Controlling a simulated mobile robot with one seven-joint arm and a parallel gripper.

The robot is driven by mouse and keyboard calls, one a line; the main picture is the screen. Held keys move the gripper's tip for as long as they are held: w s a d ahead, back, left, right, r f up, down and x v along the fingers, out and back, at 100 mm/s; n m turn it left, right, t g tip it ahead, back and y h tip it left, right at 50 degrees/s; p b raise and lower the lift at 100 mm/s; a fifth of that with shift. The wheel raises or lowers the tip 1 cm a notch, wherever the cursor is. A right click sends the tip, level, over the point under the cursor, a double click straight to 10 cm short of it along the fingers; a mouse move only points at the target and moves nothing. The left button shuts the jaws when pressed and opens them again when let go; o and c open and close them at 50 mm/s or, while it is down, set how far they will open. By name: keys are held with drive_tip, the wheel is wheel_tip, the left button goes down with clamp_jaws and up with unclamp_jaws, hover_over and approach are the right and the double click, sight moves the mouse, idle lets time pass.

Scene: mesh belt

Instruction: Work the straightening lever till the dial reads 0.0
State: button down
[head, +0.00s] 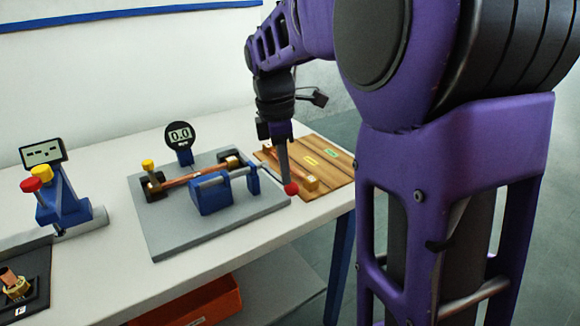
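The dial (179,135) is a round black gauge at the back of a grey plate (170,233), and it reads 0.0. A copper bar (195,174) lies across supports on the plate, with a yellow knob at its left end. A blue block (210,197) stands in front of the bar. The straightening lever (268,175) is a thin metal rod at the right, ending in a red ball (291,188). My gripper (285,180) points down at the lever, just above and behind the red ball. I cannot tell whether it touches the lever or how far its fingers are apart.
A wooden board (335,172) with yellow and green labels and a copper piece lies at the right table edge. A blue device (62,205) with a display showing dashes stands left, near a black tray (30,295). An orange bin (195,305) sits below the table.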

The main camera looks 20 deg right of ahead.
drive_tip(key=a, duration=0.1)
drive_tip(key=a+p, duration=0.1)
drive_tip(key=a, duration=0.1)
drive_tip(key=shift+w+r, duration=0.15)
drive_tip(key=shift+r, duration=0.25)
wheel_tip(320, 180, up, 17)
drive_tip(key=a+p, duration=0.1)
drive_tip(key=p, duration=0.3)
drive_tip(key=shift+a+r, duration=0.2)
drive_tip(key=shift+a, duration=0.1)
drive_tip(key=shift+w, duration=0.15)
